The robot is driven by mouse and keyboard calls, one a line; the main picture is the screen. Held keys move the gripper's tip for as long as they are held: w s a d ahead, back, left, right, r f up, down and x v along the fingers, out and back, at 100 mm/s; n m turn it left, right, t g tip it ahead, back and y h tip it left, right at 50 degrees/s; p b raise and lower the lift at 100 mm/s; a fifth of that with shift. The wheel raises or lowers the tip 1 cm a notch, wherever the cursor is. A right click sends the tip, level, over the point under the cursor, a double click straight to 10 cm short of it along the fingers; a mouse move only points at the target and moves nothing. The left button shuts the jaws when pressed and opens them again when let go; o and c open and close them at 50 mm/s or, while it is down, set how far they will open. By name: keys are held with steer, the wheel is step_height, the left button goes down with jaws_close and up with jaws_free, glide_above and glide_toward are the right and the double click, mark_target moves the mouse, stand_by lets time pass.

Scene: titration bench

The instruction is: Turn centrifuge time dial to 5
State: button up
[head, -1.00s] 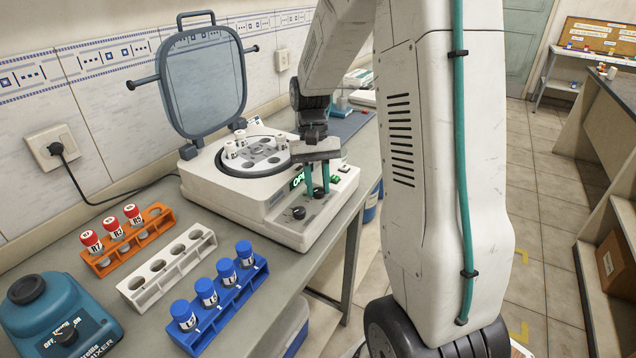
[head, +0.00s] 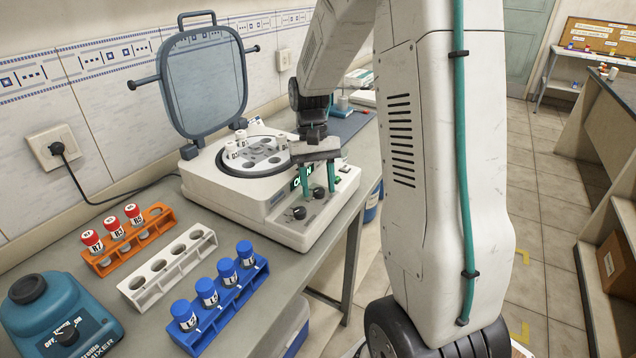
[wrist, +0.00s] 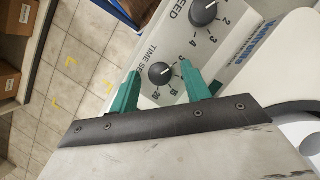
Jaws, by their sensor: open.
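The white centrifuge (head: 250,205) stands on the bench with its lid (head: 205,85) raised. The speed dial (wrist: 204,12) lies beyond the fingertips.
White-capped tubes (head: 232,150) sit in the open rotor. Orange (head: 130,245), white (head: 165,268) and blue (head: 225,315) racks stand left of the centrifuge, with a blue mixer (head: 60,310) at the near left. The speed dial (head: 299,213) is close to the time dial.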

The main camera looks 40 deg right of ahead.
steer(key=v, duration=0.8)
steer(key=shift+s+f, duration=0.1)
steer(key=shift+s+a+f, duration=0.3)
steer(key=shift+s+f, duration=0.3)
steer(key=shift+s, duration=0.2)
steer(key=s+a+r+n+t+h, duration=0.1)
steer(key=s+a+r+n+t, duration=0.1)
steer(key=s+a, duration=0.5)
steer(key=s+a+r+n+t, duration=0.2)
steer(key=s+a+r, duration=0.3)
steer(key=s, duration=0.9)
steer(key=shift+s+a+n+t+h, duration=0.4)
steer(key=shift+a+t, duration=0.4)
steer(key=shift+a, duration=0.95)
steer(key=shift+r, duration=0.1)
